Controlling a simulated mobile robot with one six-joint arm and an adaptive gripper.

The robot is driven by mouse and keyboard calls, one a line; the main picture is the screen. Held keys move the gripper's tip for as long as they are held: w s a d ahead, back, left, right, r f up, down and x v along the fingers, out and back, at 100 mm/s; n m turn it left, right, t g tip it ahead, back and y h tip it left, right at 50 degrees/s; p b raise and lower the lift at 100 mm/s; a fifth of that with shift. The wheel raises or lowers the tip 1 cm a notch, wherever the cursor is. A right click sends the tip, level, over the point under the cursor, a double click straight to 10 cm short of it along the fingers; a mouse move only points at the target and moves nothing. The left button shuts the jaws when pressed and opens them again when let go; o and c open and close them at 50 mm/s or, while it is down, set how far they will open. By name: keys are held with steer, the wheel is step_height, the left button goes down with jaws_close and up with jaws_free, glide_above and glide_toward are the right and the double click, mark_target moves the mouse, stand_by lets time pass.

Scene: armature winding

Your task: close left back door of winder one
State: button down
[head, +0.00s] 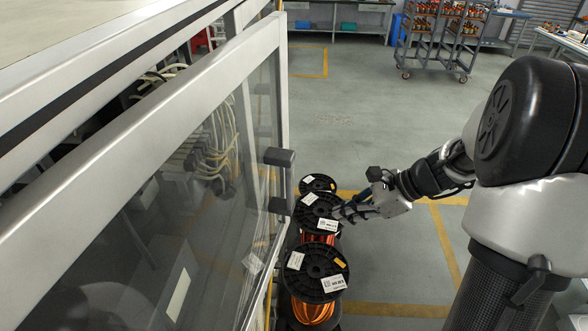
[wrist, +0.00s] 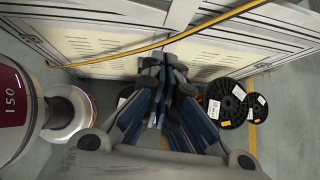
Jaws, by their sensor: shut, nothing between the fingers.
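A framed glass door (head: 150,150) of the winder fills the left of the head view. Its light metal frame has a dark handle (head: 279,157) near the right edge, with a second dark block (head: 280,206) below it. My gripper (head: 340,211) is to the right of the handle and apart from it, over the wire spools. In the wrist view my gripper (wrist: 160,70) has its fingers together and empty, in front of pale cabinet panels (wrist: 90,45). The handle does not show in the wrist view. I cannot tell which door of the winder this is.
Several black spools of copper wire (head: 316,272) stand beside the machine below my gripper; they also show in the wrist view (wrist: 227,103). A yellow cable (wrist: 150,48) crosses the panels. A trolley (head: 437,38) stands far back. The floor (head: 360,120) behind is clear.

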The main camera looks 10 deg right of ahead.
steer(key=b, duration=0.3)
glide_toward(287, 227)
steer(key=shift+m, duration=0.3)
steer(key=shift+x, duration=2.25)
